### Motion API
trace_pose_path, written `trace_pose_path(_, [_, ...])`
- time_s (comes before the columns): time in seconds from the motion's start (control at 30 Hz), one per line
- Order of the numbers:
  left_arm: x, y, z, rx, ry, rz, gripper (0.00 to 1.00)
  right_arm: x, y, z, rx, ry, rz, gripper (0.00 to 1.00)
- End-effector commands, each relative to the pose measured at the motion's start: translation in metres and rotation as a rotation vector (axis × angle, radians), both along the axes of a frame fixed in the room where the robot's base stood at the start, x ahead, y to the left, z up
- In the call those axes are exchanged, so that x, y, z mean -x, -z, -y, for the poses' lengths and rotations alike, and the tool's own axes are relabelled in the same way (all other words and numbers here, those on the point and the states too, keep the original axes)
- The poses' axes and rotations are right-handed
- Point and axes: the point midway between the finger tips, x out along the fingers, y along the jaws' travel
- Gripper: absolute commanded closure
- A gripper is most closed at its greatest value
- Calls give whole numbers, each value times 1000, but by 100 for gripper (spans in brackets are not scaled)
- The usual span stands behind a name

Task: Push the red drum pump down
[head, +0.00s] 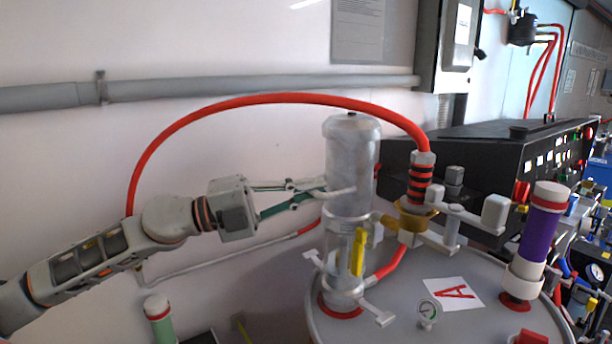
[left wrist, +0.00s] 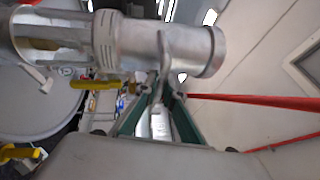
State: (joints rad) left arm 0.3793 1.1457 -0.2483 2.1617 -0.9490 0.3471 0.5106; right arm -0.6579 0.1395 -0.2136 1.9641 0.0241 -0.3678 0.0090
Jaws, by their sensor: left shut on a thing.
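A tall silver pump cylinder (head: 350,150) stands upright on the grey drum, with a red ring at its foot. In the left wrist view the pump (left wrist: 205,50) lies across the top of the picture. My left gripper (head: 322,189) reaches it from the left at its upper part. In the left wrist view my left gripper (left wrist: 162,90) is shut on the thin, curved grey handle (left wrist: 164,50) at the pump's side. The fingers hide part of the handle. My right gripper is not in view.
A red hose (head: 280,98) arches over my left arm to a black-and-red-banded fitting (head: 420,185). A dark control panel (head: 490,155) stands behind.

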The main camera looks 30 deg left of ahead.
Motion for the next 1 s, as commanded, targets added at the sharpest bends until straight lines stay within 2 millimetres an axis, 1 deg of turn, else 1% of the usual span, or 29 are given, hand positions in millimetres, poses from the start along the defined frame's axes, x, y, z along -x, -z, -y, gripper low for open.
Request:
trace_pose_path(0.03, [0,7,1,0,2,-3,100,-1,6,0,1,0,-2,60])
trace_pose_path(0.07, [0,8,1,-1,2,-4,100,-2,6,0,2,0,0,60])
trace_pose_path(0.37, [1,10,1,-3,4,-8,100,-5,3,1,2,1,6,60])
trace_pose_path(0.4, [1,10,1,-3,4,-9,87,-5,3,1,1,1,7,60])
trace_pose_path(0.43, [1,10,1,-3,4,-9,79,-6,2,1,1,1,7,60])
trace_pose_path(0.47, [1,10,1,-3,4,-9,74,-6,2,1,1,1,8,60])
trace_pose_path(0.7, [1,7,1,0,3,-3,74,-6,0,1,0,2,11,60])
trace_pose_path(0.8, [1,6,1,0,3,-3,74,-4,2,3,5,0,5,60])
trace_pose_path(1.0, [6,8,-6,2,3,-6,74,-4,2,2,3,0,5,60])
